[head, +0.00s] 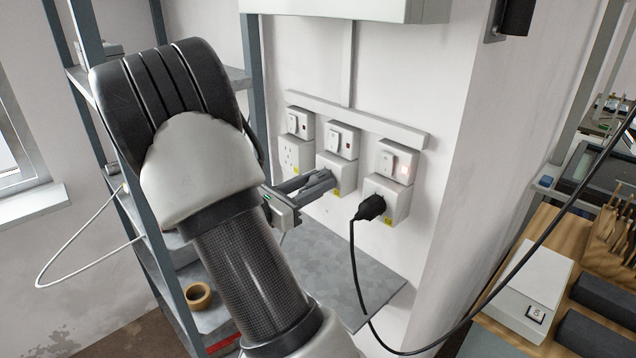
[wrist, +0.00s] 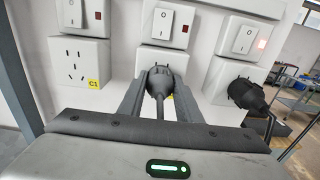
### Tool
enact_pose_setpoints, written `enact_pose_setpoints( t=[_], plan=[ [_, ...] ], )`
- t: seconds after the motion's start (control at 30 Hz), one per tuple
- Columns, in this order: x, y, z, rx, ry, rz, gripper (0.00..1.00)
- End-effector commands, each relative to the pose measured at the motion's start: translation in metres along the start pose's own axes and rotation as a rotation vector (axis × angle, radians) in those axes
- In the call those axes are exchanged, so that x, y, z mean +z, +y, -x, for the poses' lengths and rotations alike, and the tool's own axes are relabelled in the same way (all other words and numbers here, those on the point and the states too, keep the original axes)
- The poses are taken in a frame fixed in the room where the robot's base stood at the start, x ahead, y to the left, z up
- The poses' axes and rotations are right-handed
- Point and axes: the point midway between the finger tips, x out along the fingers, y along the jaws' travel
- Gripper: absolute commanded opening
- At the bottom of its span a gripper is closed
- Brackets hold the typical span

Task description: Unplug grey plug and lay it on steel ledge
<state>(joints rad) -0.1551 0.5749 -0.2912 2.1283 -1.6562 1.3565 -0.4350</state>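The grey plug (wrist: 161,80) sits in the middle wall socket (wrist: 155,61), seen between my fingers in the wrist view. In the head view my fingers hide it. My gripper (wrist: 161,92) has one finger on each side of the plug and appears shut on it. In the head view my gripper (head: 313,185) reaches the middle socket (head: 335,172). The steel ledge (head: 335,262) is the flat grey metal surface below the sockets, with its visible part bare. My arm covers some of its left side.
A black plug (head: 371,207) with a hanging cable is in the right socket (head: 395,197). The left socket (head: 296,153) is empty. A shelf rack (head: 160,245) stands at left, with a tape roll (head: 198,296) on it. A wall corner (head: 452,170) juts out at right.

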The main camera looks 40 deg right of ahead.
Motion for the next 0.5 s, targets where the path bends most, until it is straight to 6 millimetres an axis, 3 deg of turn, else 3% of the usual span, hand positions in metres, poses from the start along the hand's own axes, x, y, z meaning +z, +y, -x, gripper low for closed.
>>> enact_pose_setpoints(
  t=[0.5],
  plan=[
    [0.001, 0.001, 0.013, 0.002, 0.000, 0.000, 0.00]
  ],
)
